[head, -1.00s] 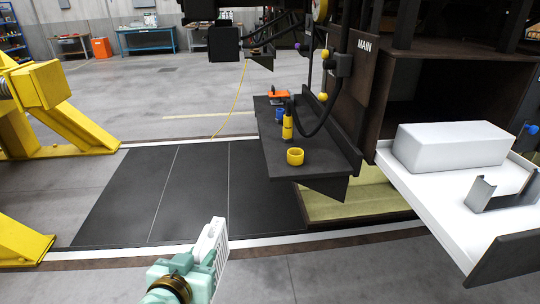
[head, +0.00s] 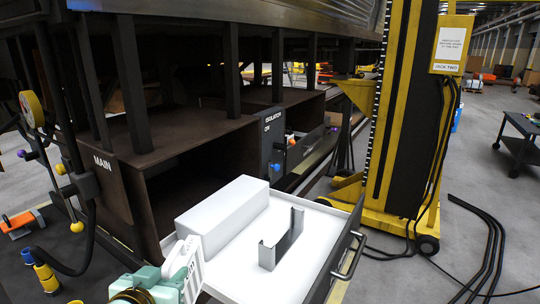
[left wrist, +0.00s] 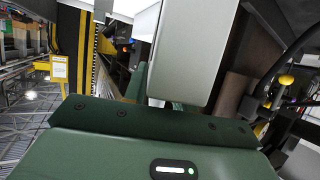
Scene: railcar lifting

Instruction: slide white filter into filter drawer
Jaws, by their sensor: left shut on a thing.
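My left gripper (head: 160,285) is at the bottom of the head view, left of the pulled-out drawer. The filter drawer (head: 232,272) is a white tray with a dark front and bar handle. My right gripper is not in view.
The dark railcar underframe (head: 190,140) spans above and behind the drawer. A yellow jack (head: 395,120) stands at right with cables (head: 485,240) on the floor. A dark shelf (head: 95,270) with a hose and yellow fittings is at left.

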